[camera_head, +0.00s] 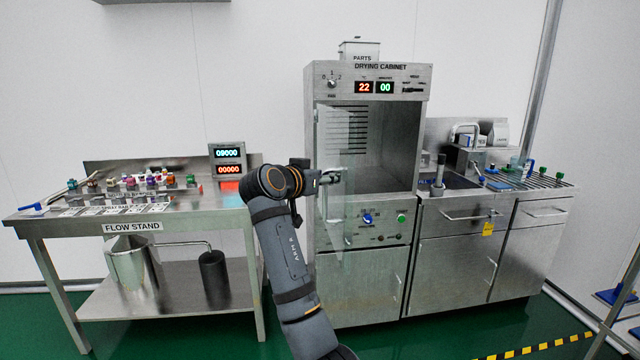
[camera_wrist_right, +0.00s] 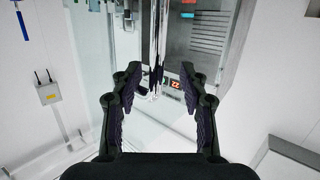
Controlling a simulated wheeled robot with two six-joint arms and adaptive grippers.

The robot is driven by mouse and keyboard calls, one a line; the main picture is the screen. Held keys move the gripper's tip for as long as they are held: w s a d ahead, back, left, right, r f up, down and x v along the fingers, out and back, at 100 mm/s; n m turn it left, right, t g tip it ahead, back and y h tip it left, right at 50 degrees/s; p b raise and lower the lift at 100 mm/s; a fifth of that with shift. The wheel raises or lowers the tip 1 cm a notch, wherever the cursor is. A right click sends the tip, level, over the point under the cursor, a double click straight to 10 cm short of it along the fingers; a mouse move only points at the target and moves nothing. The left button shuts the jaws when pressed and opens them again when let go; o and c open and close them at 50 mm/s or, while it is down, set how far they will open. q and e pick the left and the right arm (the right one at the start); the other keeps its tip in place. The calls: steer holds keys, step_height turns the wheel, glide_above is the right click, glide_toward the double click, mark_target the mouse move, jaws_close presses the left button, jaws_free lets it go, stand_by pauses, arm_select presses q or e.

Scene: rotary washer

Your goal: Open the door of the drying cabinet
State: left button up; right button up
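The drying cabinet (camera_head: 420,150) stands at the middle right in the head view, with lit displays on top. Its clear glass door (camera_head: 347,135) stands swung out at the left side of the opening, and the chamber shows uncovered to its right. My right gripper (camera_head: 330,178) is at the door, partly hidden by its own wrist. In the right wrist view its two fingers (camera_wrist_right: 158,95) are spread apart. A thin upright bar, apparently the door's handle or edge (camera_wrist_right: 154,75), shows between or beyond them; contact cannot be told. My left gripper is not in view.
The flow stand (camera_head: 130,227) with several coloured fittings is to the left of my arm. A steel counter (camera_head: 460,245) with a sink adjoins the cabinet on the right. Green floor with a yellow-black strip (camera_head: 540,347) lies in front.

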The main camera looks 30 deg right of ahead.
step_height(320, 180, up, 7)
steer(key=w+t+h, duration=0.1)
steer(key=t, duration=0.1)
steer(key=shift+w+n, duration=0.15)
steer(key=shift+n, duration=0.15)
steer(key=shift+a+r, duration=0.1)
step_height(320, 180, down, 6)
steer(key=s+r+g+y, duration=0.1)
steer(key=s+g, duration=0.1)
steer(key=w+a+f+p, duration=0.1)
steer(key=a+p, duration=0.1)
steer(key=a, duration=1)
steer(key=shift+w+a+m, duration=0.25)
steer(key=shift+m, duration=0.15)
